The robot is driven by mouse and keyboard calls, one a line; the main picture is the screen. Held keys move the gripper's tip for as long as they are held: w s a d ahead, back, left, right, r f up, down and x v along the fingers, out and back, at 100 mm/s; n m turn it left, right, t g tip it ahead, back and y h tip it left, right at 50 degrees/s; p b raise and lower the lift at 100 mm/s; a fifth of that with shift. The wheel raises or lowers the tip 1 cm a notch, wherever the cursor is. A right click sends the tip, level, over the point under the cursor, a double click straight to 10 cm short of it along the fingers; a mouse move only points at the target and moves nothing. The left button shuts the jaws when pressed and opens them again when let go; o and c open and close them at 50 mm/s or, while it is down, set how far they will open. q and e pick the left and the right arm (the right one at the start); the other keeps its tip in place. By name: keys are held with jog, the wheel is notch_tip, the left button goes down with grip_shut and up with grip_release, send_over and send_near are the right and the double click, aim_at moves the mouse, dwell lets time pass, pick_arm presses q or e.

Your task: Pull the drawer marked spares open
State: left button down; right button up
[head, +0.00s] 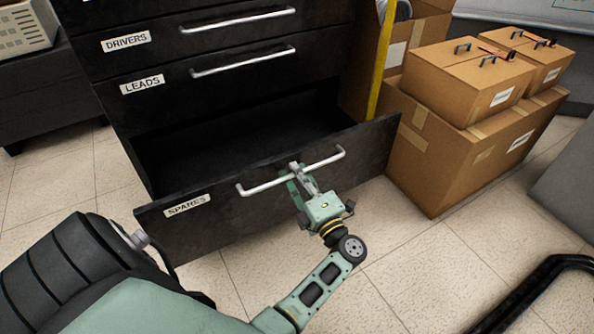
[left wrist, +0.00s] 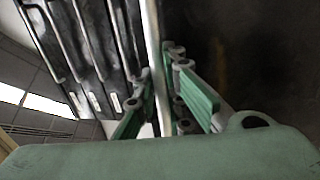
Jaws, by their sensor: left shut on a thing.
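The black drawer marked SPARES (head: 235,220) is the lowest in the cabinet and stands well open. Its dark inside shows behind the front panel. Its light metal bar handle (head: 265,187) runs along the top of the front. My left gripper (head: 298,172) is shut on this handle near its middle. In the left wrist view the green fingers (left wrist: 163,110) sit on either side of the pale handle bar (left wrist: 153,50). My right gripper is not in view.
Shut drawers marked DRIVERS (head: 125,40) and LEADS (head: 142,84) sit above. Cardboard boxes (head: 450,150) stand close by on the right, near the open drawer's right end. Tiled floor (head: 400,255) lies free in front. A black tubular frame (head: 540,285) is at lower right.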

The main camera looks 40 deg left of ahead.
pick_arm(q)
jog(key=c, duration=1.9)
grip_release()
jog(key=shift+o, duration=0.5)
